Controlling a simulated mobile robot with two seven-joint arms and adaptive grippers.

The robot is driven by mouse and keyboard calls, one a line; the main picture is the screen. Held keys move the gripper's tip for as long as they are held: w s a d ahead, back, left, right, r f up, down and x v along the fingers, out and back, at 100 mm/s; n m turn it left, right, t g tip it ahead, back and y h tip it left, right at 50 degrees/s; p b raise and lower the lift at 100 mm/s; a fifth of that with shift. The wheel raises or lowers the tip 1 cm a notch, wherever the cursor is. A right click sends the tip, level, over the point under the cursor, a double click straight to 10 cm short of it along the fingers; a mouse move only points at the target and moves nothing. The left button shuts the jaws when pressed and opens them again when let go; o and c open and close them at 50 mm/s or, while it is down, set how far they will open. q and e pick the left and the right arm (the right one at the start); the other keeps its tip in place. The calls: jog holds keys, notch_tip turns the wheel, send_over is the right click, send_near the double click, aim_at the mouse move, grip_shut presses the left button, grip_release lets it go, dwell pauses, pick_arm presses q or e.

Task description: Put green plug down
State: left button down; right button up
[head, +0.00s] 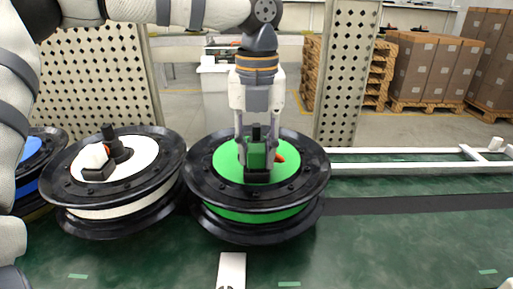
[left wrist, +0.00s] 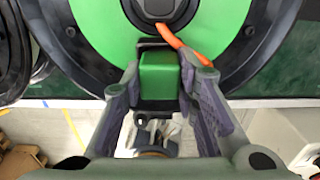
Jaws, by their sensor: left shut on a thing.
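The green plug (head: 256,157) is at the middle of the green hub motor (head: 222,160), a wheel with a black rim and green face. My left gripper (head: 257,150) comes down from above and is shut on the green plug. In the left wrist view the green plug (left wrist: 160,78) sits between the two fingers, with an orange cable (left wrist: 170,42) beside it. The plug is over the wheel's face; I cannot tell whether it touches it. My right gripper is not in view.
A white hub motor (head: 135,165) with a white plug stands close on the left, and a blue one (head: 30,147) is partly hidden at the far left. A white strip (head: 232,268) lies in front. The green table (head: 410,240) is mostly clear on the right.

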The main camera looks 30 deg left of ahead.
aim_at(257, 147)
pick_arm(q)
jog(key=c, duration=1.2)
grip_release()
jog(key=shift+f, duration=0.15)
jog(key=shift+c, duration=0.2)
notch_tip(257, 147, up, 12)
jog(key=shift+r, duration=0.2)
